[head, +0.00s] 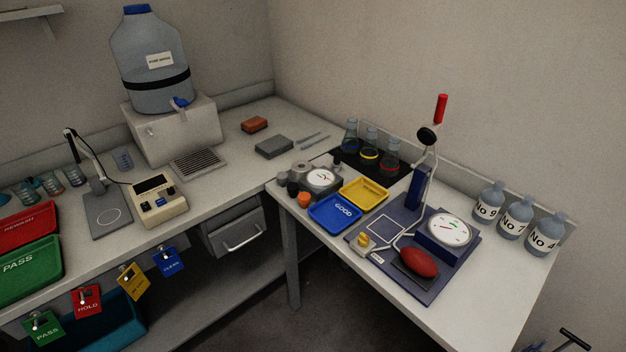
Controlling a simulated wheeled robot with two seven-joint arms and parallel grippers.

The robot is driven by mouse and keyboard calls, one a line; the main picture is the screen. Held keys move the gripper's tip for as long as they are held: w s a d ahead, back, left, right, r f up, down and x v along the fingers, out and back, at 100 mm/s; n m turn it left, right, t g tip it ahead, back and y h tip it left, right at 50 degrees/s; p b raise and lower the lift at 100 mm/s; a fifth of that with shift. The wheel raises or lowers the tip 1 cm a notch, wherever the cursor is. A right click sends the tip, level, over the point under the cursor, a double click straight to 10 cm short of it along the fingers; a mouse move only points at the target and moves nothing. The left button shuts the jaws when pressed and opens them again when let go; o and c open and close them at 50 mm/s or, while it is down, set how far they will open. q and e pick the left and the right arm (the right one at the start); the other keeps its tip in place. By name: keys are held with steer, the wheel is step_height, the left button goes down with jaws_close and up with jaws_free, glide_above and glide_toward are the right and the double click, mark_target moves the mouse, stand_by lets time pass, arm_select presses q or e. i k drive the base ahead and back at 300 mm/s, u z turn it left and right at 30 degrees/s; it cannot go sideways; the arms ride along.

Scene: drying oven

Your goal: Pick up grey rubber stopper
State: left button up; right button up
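Several small stopper-like pieces stand in a cluster at the left end of the right-hand table, beside a round white dial gauge (320,178). Among them are a dark grey piece (293,188), an orange piece (304,199) in front of it and a lighter grey round piece (300,169) behind. They are too small to tell surely which is the grey rubber stopper. Neither of my grippers is in view, and nothing is seen touching the cluster.
A blue GOOD tray (334,212) and a yellow tray (364,193) lie right of the cluster. A blue board (430,285) carries a gauge, a red bulb (421,263) and a tall stand. Flasks (370,147) stand behind; No-labelled bottles (514,219) stand at right.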

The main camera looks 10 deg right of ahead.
mark_target(282, 177)
steer(key=k, duration=1.3)
steer(key=u, duration=0.8)
steer(key=i, duration=1.35)
steer(key=z, duration=0.55)
steer(key=i, duration=0.4)
steer(key=z, duration=0.45)
